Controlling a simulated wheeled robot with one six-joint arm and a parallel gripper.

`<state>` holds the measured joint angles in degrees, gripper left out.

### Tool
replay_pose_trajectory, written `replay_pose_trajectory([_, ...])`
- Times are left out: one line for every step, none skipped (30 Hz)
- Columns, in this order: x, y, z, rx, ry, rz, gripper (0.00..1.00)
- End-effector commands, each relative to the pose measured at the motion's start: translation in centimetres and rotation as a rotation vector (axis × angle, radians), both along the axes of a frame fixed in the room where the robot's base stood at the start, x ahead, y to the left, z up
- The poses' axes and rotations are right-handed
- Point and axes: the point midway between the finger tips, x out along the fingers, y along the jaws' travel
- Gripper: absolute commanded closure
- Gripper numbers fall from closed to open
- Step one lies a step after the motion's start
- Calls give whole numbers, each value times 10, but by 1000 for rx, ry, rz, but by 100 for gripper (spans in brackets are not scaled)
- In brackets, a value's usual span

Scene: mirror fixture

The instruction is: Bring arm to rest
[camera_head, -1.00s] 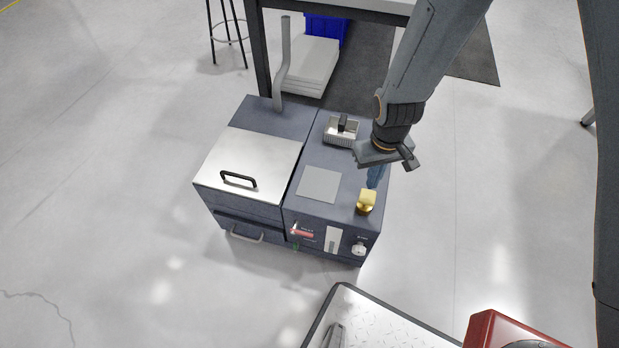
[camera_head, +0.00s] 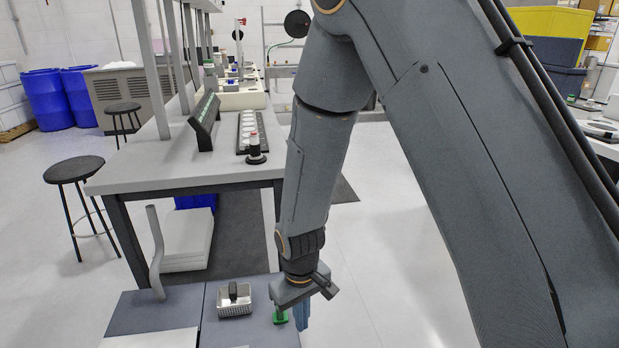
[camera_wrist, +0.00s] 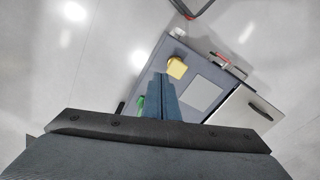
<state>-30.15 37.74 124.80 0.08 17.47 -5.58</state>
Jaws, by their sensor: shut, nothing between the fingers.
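My gripper (camera_head: 302,316) hangs from the lowered arm at the lower middle of the head view, pointing down over the right edge of the grey machine (camera_head: 245,335). In the wrist view its blue fingers (camera_wrist: 163,88) lie together with nothing between them. They appear above the machine top, beside a yellow knob-like block (camera_wrist: 177,68) and a green piece (camera_wrist: 140,104). The green piece also shows left of the fingers in the head view (camera_head: 280,316). Whether the fingers touch the machine cannot be told.
A workbench (camera_head: 180,172) and a black stool (camera_head: 74,170) stand behind. The floor right of the arm is open.

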Motion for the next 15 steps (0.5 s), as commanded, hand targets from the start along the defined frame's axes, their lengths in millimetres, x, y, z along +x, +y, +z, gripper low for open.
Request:
replay_pose_trajectory([2, -21, 30, 3, -6, -55, 100])
replay_pose_trajectory([2, -33, 43, 3, -6, -83, 100])
replay_pose_trajectory([1, -48, 60, 4, -7, -120, 100])
replay_pose_trajectory([-2, -60, 72, 4, -6, -148, 100])
replay_pose_trajectory([-4, -71, 84, 5, -7, -177, 100])
replay_pose_trajectory([-8, -87, 100, 4, -6, -214, 100])
replay_pose_trajectory([-11, -98, 112, 4, -7, -243, 100])
replay_pose_trajectory([-15, -109, 123, 4, -7, -271, 100])
replay_pose_trajectory([-21, -123, 137, 4, -7, -308, 100])
replay_pose_trajectory([-26, -134, 148, 4, -7, -336, 100])
replay_pose_trajectory([-32, -144, 158, 4, -7, -364, 100])
replay_pose_trajectory([-40, -158, 171, 5, -6, -401, 100])
replay_pose_trajectory([-46, -167, 180, 5, -6, -429, 100])
replay_pose_trajectory([-53, -176, 188, 5, -6, -454, 100])
replay_pose_trajectory([-61, -186, 198, 5, -5, -487, 100])
